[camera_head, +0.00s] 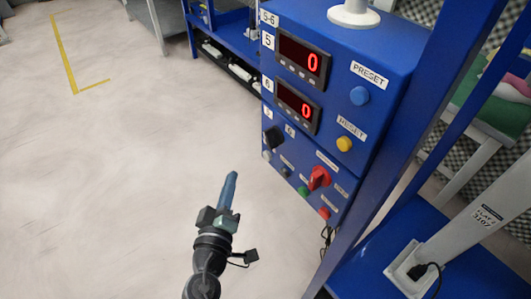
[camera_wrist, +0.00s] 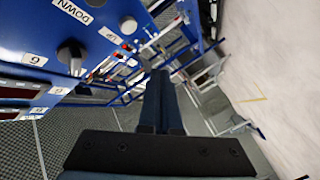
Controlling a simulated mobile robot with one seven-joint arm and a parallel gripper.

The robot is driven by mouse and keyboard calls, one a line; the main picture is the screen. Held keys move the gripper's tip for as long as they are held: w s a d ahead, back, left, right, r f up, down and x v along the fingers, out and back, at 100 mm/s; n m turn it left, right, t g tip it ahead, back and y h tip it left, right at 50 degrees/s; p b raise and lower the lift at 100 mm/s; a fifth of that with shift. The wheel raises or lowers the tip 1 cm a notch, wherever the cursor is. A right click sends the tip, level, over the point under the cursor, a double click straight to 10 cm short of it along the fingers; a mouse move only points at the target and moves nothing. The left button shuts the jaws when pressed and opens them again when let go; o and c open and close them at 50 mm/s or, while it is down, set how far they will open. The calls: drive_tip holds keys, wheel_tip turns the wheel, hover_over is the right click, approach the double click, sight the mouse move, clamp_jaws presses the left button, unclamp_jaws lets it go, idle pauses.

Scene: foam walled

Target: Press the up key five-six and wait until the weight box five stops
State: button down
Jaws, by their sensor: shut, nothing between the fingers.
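The blue control box (camera_head: 335,40) marked 5-6 stands right of centre in the head view. Its displays five (camera_head: 303,60) and six (camera_head: 298,107) both read 0. I cannot tell for sure which button is the up key. My gripper (camera_head: 231,178) is shut and empty, in front of and left of the panel's lower part, apart from it. It also shows in the wrist view (camera_wrist: 160,76). I cannot identify weight box five.
The panel also has a blue PRESET button (camera_head: 359,95), a yellow RESET button (camera_head: 344,144), a red rotary switch (camera_head: 319,178), a black knob (camera_head: 274,137) and a green button (camera_head: 303,191). A blue frame post (camera_head: 408,150) stands right.

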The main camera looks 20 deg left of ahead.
sight(267, 156)
drive_tip(key=w+d+p, duration=0.1)
drive_tip(key=w+d, duration=0.3)
drive_tip(key=w, duration=0.1)
drive_tip(key=shift+w, duration=0.1)
idle(2.1)
drive_tip(key=shift+w+d, duration=0.25)
